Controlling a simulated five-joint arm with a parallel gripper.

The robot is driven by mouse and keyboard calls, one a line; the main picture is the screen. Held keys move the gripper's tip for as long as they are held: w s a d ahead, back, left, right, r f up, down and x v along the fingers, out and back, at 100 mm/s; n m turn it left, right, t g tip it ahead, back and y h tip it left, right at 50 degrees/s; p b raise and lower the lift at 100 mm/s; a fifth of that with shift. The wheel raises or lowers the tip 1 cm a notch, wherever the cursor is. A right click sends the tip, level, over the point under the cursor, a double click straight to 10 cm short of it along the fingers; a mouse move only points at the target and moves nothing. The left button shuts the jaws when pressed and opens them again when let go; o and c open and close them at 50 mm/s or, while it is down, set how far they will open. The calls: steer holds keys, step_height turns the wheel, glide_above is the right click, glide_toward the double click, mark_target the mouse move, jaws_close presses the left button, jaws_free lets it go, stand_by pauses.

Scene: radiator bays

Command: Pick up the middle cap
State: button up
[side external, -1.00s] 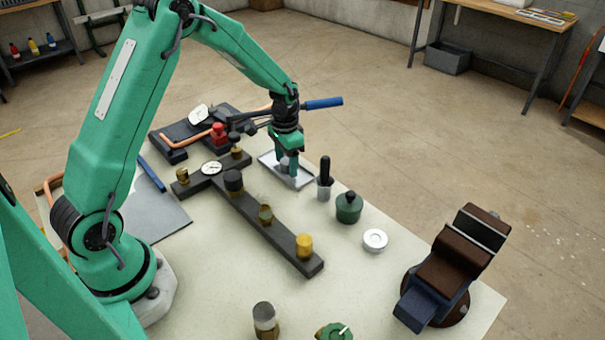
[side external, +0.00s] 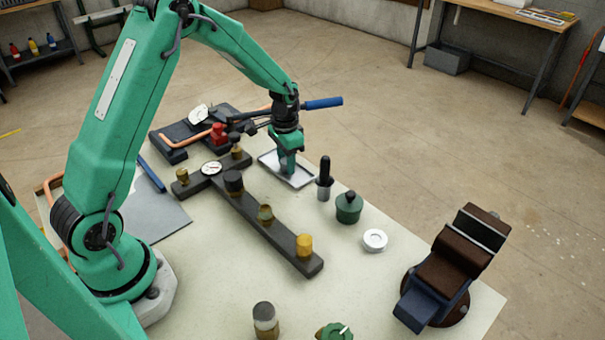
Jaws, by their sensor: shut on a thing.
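My gripper (side external: 287,165) points down over a shallow metal tray (side external: 302,182) on the table, right of the dark bar. Its fingers are shut on a small cap low at the tray. The fingers hide most of the cap, and I cannot tell whether it touches the tray.
A vise (side external: 445,270) stands at the right.

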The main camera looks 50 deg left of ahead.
steer(key=shift+r, duration=0.15)
steer(key=shift+r, duration=0.6)
steer(key=r, duration=0.1)
steer(key=d+r, duration=0.1)
steer(key=r, duration=0.1)
steer(key=shift+s+r, duration=0.1)
steer(key=shift+s, duration=0.05)
steer(key=s+d+r, duration=0.4)
steer(key=d+r, duration=0.2)
steer(key=d, duration=0.4)
steer(key=shift+r, duration=0.15)
steer(key=s, duration=0.4)
steer(key=s+d+r, duration=0.1)
steer(key=s, duration=0.7)
steer(key=shift+d+r, duration=0.15)
steer(key=shift+f, duration=2.25)
